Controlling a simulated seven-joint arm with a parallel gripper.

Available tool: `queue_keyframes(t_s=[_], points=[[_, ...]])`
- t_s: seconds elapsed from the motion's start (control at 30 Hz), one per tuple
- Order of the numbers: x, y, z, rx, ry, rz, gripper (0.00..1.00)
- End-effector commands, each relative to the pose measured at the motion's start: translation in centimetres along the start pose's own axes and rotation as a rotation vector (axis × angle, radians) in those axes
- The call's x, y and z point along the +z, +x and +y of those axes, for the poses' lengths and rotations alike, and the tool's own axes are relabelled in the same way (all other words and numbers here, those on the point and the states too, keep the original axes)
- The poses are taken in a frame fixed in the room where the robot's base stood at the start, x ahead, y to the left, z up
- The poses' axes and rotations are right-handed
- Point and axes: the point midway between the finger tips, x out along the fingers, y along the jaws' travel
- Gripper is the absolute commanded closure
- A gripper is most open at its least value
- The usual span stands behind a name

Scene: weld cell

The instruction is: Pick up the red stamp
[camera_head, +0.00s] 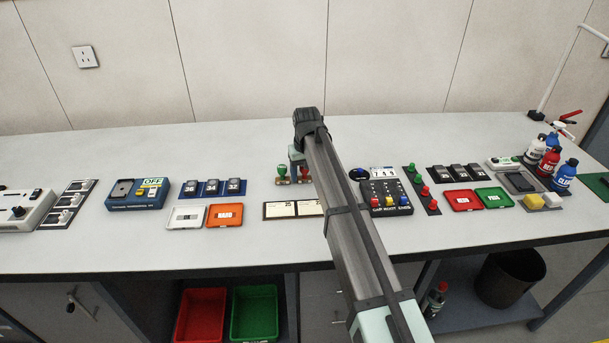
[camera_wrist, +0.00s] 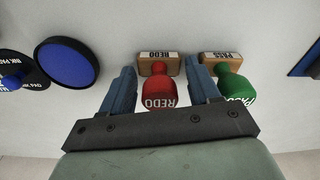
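The red stamp (camera_wrist: 159,84) has a red knob handle and a wooden base marked REDO. In the wrist view it stands between the two blue fingers of my gripper (camera_wrist: 161,68). The fingers are open, with a gap on each side of the handle. In the head view my gripper (camera_head: 297,157) is low over the table, and the red stamp (camera_head: 305,173) shows partly behind my arm. The green stamp (camera_wrist: 236,86), marked PASS, stands just right of my right finger in the wrist view. It also shows in the head view (camera_head: 282,172).
A round blue ink pad (camera_wrist: 66,63) lies to the left in the wrist view. In the head view, label cards (camera_head: 283,210) lie in front of the stamps, and a dark button box (camera_head: 387,198) stands to the right.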

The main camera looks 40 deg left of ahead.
Motion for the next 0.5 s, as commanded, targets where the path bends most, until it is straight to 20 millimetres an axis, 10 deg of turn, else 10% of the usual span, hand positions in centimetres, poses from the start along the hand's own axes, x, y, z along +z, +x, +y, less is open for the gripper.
queue_keyframes(t_s=[0.5], points=[[0.0, -0.05, 0.0, 0.0, 0.0, 0.0, 0.76]])
